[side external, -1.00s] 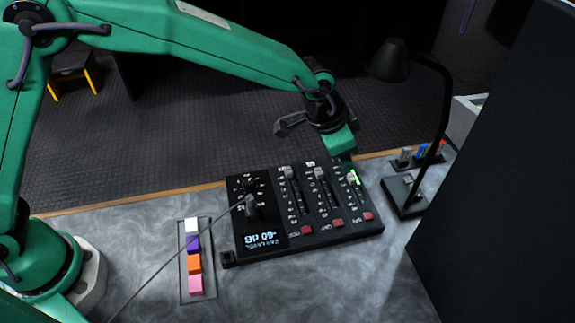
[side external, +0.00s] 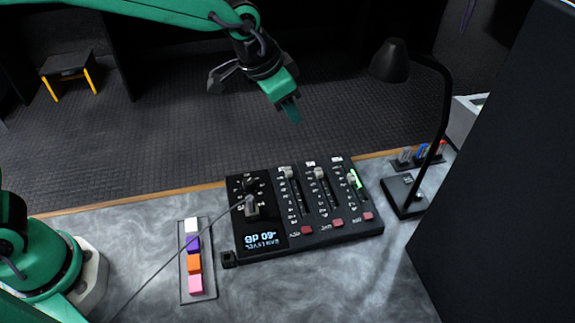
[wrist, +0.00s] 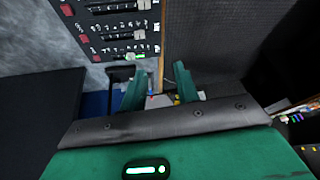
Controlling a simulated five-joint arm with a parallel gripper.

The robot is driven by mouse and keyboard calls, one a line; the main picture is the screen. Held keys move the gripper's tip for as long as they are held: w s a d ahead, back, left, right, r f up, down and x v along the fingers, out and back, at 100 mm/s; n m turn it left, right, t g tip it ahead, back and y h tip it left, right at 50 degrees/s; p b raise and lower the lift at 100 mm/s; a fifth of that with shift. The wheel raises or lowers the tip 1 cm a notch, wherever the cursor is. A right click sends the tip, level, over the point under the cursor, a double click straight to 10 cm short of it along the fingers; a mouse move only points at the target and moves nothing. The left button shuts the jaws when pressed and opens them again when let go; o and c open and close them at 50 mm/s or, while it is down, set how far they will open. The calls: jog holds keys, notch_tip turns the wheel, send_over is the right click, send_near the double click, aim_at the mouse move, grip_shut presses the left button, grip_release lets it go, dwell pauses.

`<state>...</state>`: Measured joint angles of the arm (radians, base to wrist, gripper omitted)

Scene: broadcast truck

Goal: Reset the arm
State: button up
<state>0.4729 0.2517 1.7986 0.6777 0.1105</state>
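My gripper (side external: 291,110) is in the air above the dark floor, beyond the counter's far edge and clear of the black fader panel (side external: 275,248). In the wrist view my gripper (wrist: 157,76) has its two green fingers apart, with nothing held between them. The panel has three sliders, red buttons and a lit display. A green light glows by its right slider (side external: 351,177). Part of the panel (wrist: 118,28) also shows at the top of the wrist view.
A tray (side external: 184,293) of coloured blocks lies left of the panel. A cable crosses the counter. A stool (side external: 66,65) stands on the floor. A dark wall (side external: 500,180) fills the right.

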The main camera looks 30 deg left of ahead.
jog(key=s+a+r+n, duration=0.1)
jog(key=s+a+r, duration=0.15)
jog(key=a, duration=0.25)
jog(key=s+a+r+n+y, duration=0.1)
jog(key=s+a+r, duration=0.1)
jog(key=s+a, duration=0.25)
jog(key=s+a+r+n, duration=0.1)
jog(key=s+a+r, duration=0.15)
jog(key=a, duration=0.35)
jog(key=s+a+f+n, duration=0.1)
jog(key=s+a, duration=0.3)
jog(key=s, duration=0.2)
jog(key=s+a+n+t+y, duration=0.1)
jog(key=s+a+n, duration=0.1)
jog(key=s, duration=0.5)
jog(key=shift+s+a+f+n, duration=0.2)
jog(key=shift+a+f+n, duration=0.15)
jog(key=shift+a, duration=0.5)
